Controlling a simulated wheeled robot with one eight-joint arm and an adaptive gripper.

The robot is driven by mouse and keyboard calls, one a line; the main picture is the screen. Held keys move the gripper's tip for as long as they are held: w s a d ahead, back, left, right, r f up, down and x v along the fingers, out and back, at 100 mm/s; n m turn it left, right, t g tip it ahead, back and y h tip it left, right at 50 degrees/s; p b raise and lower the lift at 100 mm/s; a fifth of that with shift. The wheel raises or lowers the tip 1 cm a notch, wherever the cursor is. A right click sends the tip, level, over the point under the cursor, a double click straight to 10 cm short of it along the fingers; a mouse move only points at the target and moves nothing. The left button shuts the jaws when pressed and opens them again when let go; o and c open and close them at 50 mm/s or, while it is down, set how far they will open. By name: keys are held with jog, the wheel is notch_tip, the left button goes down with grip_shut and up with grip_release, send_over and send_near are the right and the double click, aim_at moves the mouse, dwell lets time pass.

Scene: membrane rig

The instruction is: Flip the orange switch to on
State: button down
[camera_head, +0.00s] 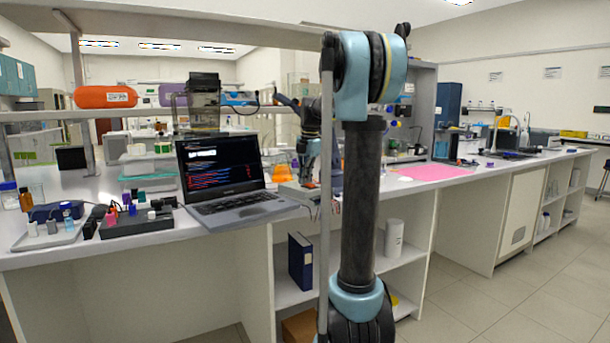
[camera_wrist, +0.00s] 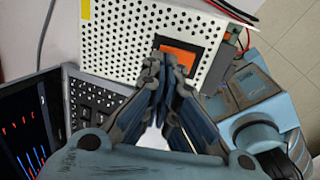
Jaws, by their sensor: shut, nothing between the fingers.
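The orange switch (camera_wrist: 179,57) is set in a dark frame on a white perforated box (camera_wrist: 120,40) in the wrist view. My gripper (camera_wrist: 165,68) is shut and empty, its fingertips at the near edge of the switch and covering part of it. I cannot tell whether the tips touch it. Which way the switch is tipped is not clear. In the head view my gripper (camera_head: 310,178) points down at the box (camera_head: 296,192), which sits on the bench to the right of the laptop. The switch is too small to make out there.
An open laptop (camera_head: 228,180) stands close left of the box; its keyboard (camera_wrist: 92,98) also shows in the wrist view. A blue device (camera_wrist: 250,95) sits close on the box's right. Red and black wires run near the box's top right. A pink mat (camera_head: 440,172) lies farther right.

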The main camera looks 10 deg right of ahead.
jog(key=shift+f, duration=0.1)
dwell(0.3)
jog(key=shift+w+a+f+g+h, duration=0.25)
jog(key=shift+f+g+h, duration=0.15)
jog(key=shift+s+a, duration=0.1)
jog(key=shift+s+d+f, duration=0.1)
jog(key=shift+s+d, duration=0.15)
jog(key=shift+s, duration=0.05)
dwell(0.3)
